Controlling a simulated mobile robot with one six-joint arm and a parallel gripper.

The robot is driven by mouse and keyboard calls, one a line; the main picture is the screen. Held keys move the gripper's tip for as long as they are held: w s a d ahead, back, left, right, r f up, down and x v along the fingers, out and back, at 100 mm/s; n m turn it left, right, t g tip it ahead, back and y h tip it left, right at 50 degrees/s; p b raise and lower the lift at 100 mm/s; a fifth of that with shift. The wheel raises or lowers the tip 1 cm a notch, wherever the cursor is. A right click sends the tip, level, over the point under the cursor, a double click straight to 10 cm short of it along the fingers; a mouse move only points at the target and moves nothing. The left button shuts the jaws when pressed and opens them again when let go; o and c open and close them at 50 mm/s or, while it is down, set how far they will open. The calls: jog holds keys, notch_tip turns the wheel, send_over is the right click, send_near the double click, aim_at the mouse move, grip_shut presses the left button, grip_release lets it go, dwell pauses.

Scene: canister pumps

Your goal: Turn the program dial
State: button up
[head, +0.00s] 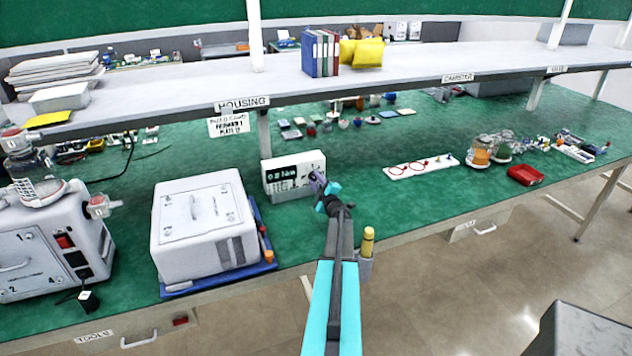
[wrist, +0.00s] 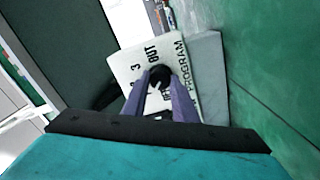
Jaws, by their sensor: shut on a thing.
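The program unit (head: 290,172) is a white box with a dark display, standing on the green bench in the middle of the head view. Its white face (wrist: 130,62) shows in the wrist view with "PROGRAM", "OUT" and numerals printed around the dial. The program dial (wrist: 159,76) is a dark round knob on that face. My gripper (head: 318,180) reaches the right end of the unit's front. In the wrist view my gripper (wrist: 160,84) has its two purple fingers shut on the dial, one on each side. The fingers hide part of the dial and the lettering.
A white housing (head: 200,215) sits on a blue tray (head: 220,281) to the left. A yellow-capped bottle (head: 368,242) stands at the bench's front edge, close to my arm. A white plate with red rings (head: 420,168) lies to the right. A shelf (head: 400,85) runs above.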

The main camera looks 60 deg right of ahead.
jog(key=o, duration=1)
jog(key=shift+o, duration=0.2)
jog(key=shift+s+a, duration=0.1)
jog(key=shift+s, duration=0.05)
jog(key=b+v, duration=0.4)
jog(key=v, duration=0.9)
jog(key=shift+s+a, duration=0.2)
